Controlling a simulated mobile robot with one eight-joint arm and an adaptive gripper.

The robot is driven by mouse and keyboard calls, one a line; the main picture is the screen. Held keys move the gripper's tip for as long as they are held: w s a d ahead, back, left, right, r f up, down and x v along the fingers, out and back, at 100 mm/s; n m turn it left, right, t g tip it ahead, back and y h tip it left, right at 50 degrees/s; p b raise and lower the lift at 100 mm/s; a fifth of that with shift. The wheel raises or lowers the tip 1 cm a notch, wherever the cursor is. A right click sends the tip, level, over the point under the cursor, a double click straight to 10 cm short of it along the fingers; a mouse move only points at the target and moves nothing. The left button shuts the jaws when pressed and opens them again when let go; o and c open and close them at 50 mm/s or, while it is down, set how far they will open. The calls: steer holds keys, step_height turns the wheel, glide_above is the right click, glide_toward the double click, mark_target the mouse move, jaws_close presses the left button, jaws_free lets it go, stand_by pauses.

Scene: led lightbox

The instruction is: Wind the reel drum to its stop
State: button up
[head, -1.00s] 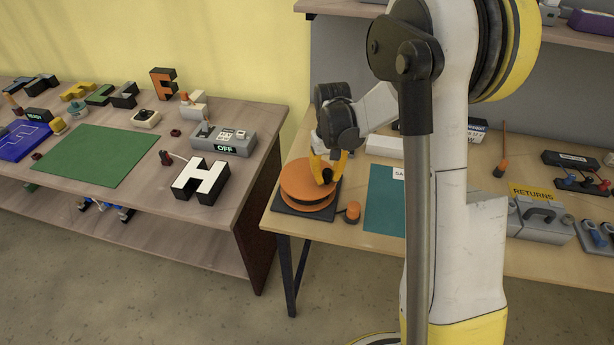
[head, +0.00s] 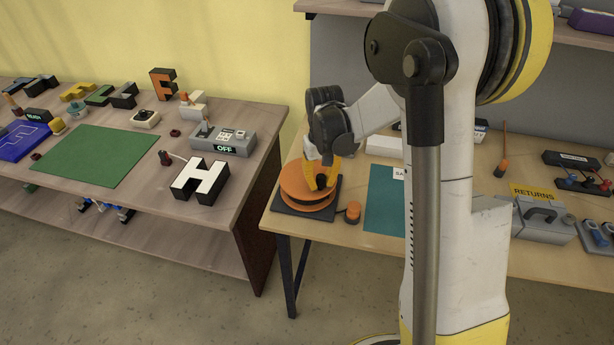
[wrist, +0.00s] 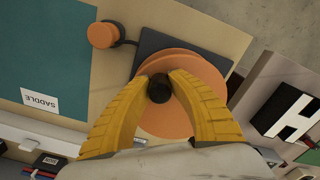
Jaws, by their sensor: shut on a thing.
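The reel drum (head: 296,188) is an orange disc on a dark square base at the left end of the right bench. It also shows in the wrist view (wrist: 172,122). My gripper (head: 319,186) is over the drum with its yellow fingers pointing down. In the wrist view the fingers (wrist: 160,82) are closed around a dark round knob (wrist: 159,89) on top of the drum. In the head view the fingers hide the knob. I cannot tell any stop mark on the drum.
A small orange round piece (head: 353,212) sits beside the base, joined by a dark link in the wrist view. A teal mat (head: 386,200) with a SADDLE label (wrist: 41,101) lies close by. A white block letter H (head: 200,180) stands on the left bench, across a gap.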

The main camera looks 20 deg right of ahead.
mark_target(305, 191)
steer(key=shift+a, duration=0.3)
steer(key=shift+a, duration=0.7)
steer(key=shift+w+a, duration=0.1)
steer(key=shift+a, duration=0.4)
steer(key=shift+w+a+b, duration=0.25)
steer(key=shift+a+b, duration=0.1)
steer(key=shift+a, duration=0.25)
